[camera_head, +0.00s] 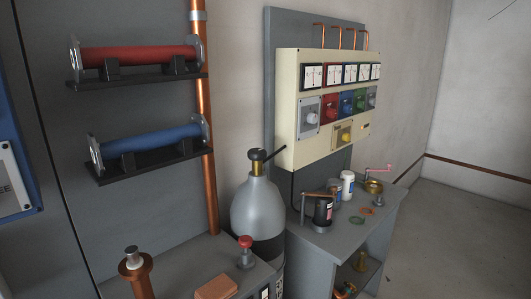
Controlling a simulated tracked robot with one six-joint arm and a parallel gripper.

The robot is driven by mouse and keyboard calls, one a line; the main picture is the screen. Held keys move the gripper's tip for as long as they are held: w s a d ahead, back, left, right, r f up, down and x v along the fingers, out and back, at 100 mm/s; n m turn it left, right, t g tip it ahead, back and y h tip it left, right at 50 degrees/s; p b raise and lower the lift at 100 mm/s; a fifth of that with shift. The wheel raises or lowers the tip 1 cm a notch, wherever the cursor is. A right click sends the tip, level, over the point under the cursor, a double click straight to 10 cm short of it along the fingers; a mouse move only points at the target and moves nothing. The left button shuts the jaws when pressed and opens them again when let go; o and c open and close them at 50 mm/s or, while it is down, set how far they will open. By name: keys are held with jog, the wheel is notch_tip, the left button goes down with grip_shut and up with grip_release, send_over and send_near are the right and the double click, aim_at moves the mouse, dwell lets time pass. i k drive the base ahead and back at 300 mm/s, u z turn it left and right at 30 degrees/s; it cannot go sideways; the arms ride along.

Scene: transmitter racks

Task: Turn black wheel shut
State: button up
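A grey gas cylinder (257,208) with a dark lower band stands upright between the wall and the side table. A brass valve (255,169) sits on its top. A small black wheel (256,155) caps the valve, and a dark bar or spout sticks out to its right. I cannot tell from this view how far the wheel is turned. My gripper is not in view, and nothing is seen touching the wheel.
A red-topped knob (245,243) stands on the grey bench in front of the cylinder. A vertical copper pipe (204,120) runs behind on the left. A cream meter panel (340,105) hangs behind right. Jars stand on the side table (345,237). Floor at right is clear.

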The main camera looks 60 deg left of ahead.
aim_at(257, 154)
jog(key=i, duration=2.05)
jog(key=u, duration=3.4)
